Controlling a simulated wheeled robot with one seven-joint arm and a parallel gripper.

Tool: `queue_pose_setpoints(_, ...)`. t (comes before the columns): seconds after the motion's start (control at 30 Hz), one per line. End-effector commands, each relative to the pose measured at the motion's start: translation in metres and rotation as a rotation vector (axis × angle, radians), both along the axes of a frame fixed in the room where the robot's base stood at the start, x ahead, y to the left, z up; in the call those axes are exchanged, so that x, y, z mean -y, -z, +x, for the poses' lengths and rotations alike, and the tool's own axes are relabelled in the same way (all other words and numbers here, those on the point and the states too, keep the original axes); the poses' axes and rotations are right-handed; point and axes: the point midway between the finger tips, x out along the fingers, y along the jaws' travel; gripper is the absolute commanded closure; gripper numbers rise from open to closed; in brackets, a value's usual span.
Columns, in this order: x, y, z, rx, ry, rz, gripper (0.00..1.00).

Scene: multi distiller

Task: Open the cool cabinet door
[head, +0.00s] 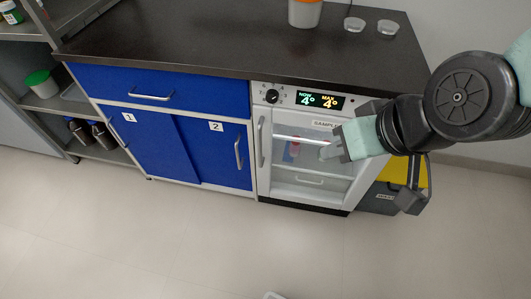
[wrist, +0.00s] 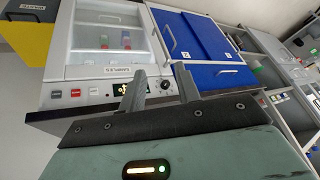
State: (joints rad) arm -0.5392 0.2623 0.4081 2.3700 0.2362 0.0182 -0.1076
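The cool cabinet (head: 258,185) is a white unit under the dark counter, with a glass door (head: 312,166) that looks closed. Its vertical handle (head: 262,142) is on the door's left side. In the wrist view the door (wrist: 105,35) appears upside down, with the handle (wrist: 157,48) on its right. Red and blue items show behind the glass. My gripper (head: 331,146) is in front of the door's upper right, right of the handle and apart from it. In the wrist view my gripper (wrist: 159,72) has its fingers spread with nothing between them.
Blue cupboard doors (head: 215,153) and a blue drawer (head: 135,88) stand left of the cabinet. A display (head: 318,100) and a knob (head: 271,96) sit above the door. The floor (head: 200,240) in front is mostly clear.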

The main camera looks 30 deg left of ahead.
Motion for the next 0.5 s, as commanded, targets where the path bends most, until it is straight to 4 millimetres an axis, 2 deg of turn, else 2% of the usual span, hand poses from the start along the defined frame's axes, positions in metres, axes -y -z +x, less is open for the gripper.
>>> queue_pose_setpoints(0.03, -0.028, 0.032, 0.007, 0.031, -0.006, 0.057, 0.67)
queue_pose_setpoints(0.2, -0.108, 0.088, 0.031, 0.184, 0.026, 0.256, 0.67)
queue_pose_setpoints(0.3, -0.144, 0.124, 0.041, 0.281, 0.068, 0.35, 0.67)
queue_pose_setpoints(0.4, -0.171, 0.163, 0.046, 0.385, 0.122, 0.426, 0.67)
queue_pose_setpoints(0.5, -0.187, 0.205, 0.047, 0.499, 0.185, 0.482, 0.67)
